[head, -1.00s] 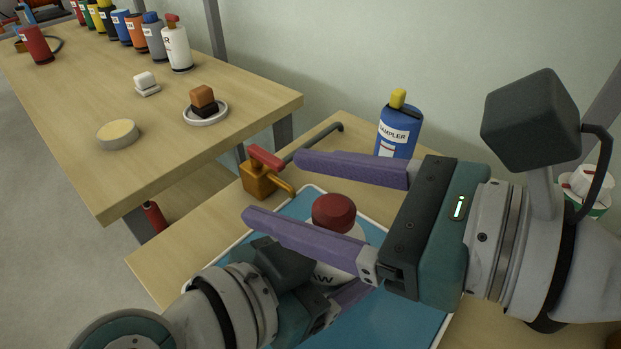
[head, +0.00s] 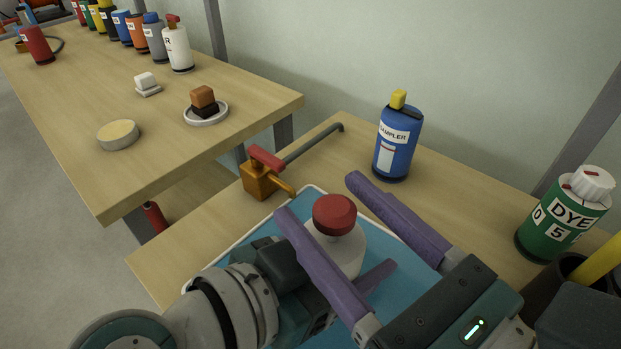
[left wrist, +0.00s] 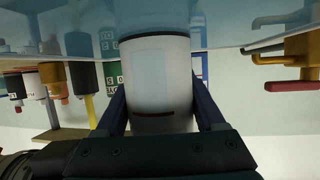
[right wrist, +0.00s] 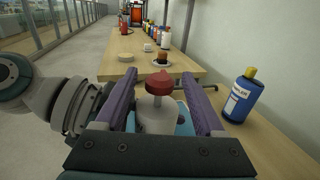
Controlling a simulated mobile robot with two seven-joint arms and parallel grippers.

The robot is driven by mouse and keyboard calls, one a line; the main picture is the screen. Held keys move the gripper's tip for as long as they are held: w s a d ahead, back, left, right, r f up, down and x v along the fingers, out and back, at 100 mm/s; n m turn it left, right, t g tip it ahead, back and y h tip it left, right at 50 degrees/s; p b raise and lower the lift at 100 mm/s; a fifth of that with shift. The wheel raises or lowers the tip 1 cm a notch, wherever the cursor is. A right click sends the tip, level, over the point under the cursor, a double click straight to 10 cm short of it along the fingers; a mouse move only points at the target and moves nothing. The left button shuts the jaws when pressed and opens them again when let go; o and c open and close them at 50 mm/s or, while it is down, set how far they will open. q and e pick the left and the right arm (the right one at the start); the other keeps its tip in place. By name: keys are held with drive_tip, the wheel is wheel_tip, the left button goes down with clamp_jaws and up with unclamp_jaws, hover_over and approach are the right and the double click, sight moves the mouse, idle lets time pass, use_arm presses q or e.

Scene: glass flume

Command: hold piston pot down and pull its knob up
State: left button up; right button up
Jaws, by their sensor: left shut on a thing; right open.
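The piston pot is a white cylinder (head: 347,250) with a round red knob (head: 335,214) on top, standing on a blue mat (head: 417,294). My left gripper (left wrist: 158,95) is shut on the pot's white body, one finger on each side; in the head view it is largely hidden. My right gripper (head: 316,195) is open, with its purple fingers either side of the knob in the picture. In the right wrist view the knob (right wrist: 160,84) shows between the spread fingers, on a short pale stem. No finger visibly touches the knob.
An orange valve with a red handle (head: 262,175) and a grey pipe is behind the mat. A blue sampler bottle (head: 397,143) and a green dye bottle (head: 563,215) stand to the right. Another table (head: 80,115) with bottles is at the left.

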sight(322, 198)
drive_tip(key=shift+x, duration=1.9)
clamp_jaws()
